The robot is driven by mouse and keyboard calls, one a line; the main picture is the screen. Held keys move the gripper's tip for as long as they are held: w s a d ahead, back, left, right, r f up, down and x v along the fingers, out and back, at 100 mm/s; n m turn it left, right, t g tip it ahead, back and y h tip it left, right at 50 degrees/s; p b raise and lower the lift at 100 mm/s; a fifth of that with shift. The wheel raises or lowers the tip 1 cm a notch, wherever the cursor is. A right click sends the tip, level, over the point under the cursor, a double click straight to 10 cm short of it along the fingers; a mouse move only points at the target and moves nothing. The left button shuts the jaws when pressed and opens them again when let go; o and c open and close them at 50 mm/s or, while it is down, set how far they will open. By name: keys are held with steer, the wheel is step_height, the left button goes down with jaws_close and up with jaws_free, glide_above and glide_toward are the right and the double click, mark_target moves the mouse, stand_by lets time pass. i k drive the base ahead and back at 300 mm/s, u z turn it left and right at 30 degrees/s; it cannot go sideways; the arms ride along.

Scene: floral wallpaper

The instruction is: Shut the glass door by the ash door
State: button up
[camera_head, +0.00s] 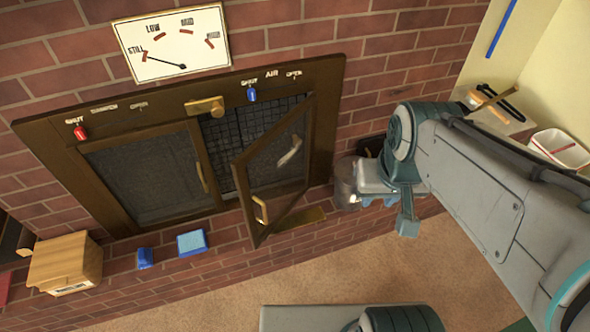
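A dark brown stove front is set in the brick wall. Its right glass door (271,157) stands open, hinged at its right side, with its free left edge swung out towards me. A brass handle (261,210) is on that free edge. The left glass door (146,177) looks shut and has its own brass handle (201,177). I cannot clearly make out the ash door; a flat brass piece (300,220) shows below the open door. My gripper (392,204) is right of the open door and apart from it. Its fingers are not clear enough to tell whether they are open.
A clear glass vessel (345,187) is close beside my gripper. A brick ledge holds a wooden box (65,262), a dark blue block (145,257) and a light blue box (191,242). A white tub (560,149) stands at right. Space before the open door looks clear.

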mark_target(311, 102)
steer(key=z, duration=2.25)
steer(key=i, duration=0.35)
steer(key=u, duration=2.45)
